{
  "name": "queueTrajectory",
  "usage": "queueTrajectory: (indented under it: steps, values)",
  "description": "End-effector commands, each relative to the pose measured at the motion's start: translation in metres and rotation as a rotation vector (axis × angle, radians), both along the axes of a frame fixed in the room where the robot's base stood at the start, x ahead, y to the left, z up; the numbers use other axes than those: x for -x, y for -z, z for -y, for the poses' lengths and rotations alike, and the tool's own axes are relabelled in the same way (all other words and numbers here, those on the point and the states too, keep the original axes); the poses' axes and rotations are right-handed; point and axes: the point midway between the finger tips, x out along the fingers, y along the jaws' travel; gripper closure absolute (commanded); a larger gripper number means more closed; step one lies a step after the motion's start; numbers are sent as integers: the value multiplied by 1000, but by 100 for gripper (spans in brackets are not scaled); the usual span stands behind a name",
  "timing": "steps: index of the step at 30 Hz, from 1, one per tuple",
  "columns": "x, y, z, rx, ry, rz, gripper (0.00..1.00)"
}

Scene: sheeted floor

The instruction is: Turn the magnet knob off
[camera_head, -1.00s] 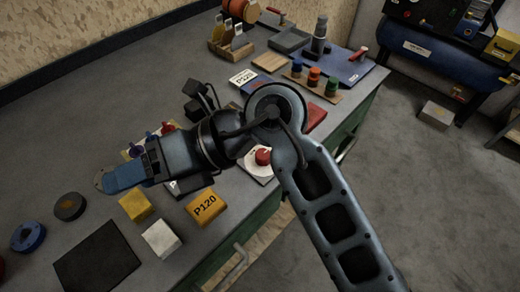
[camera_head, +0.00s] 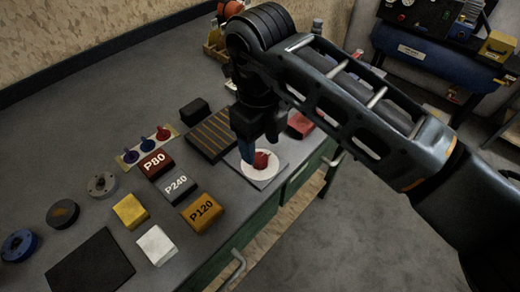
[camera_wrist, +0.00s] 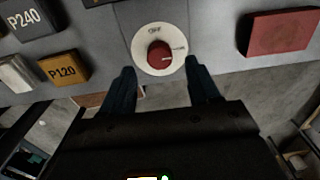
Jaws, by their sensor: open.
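The magnet knob is a red knob (camera_head: 262,160) on a white round dial, set on a grey plate (camera_head: 270,181) near the front edge of the bench. In the wrist view the red knob (camera_wrist: 160,55) sits in the middle of the dial (camera_wrist: 143,40), which has "OFF" at its top and a second label at its right. The knob's pale mark points right, toward that second label. My gripper (camera_wrist: 161,80) is open, its two dark fingers apart on either side below the dial. In the head view my gripper (camera_head: 248,152) is over the dial and hides part of it.
Labelled blocks P80 (camera_head: 154,165), P240 (camera_head: 178,187) and P120 (camera_head: 203,211) lie left of the dial. A striped dark block (camera_head: 213,134) is behind it. A red block (camera_wrist: 282,33) is to the right in the wrist view.

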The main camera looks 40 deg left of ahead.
Motion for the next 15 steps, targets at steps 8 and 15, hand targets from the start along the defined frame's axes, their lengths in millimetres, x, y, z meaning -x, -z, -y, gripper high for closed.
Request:
queueTrajectory:
  steps: [8,15]
  values:
    - [1,32,0,0,0,-2,39]
    - [0,37,0,-2,-1,0,39]
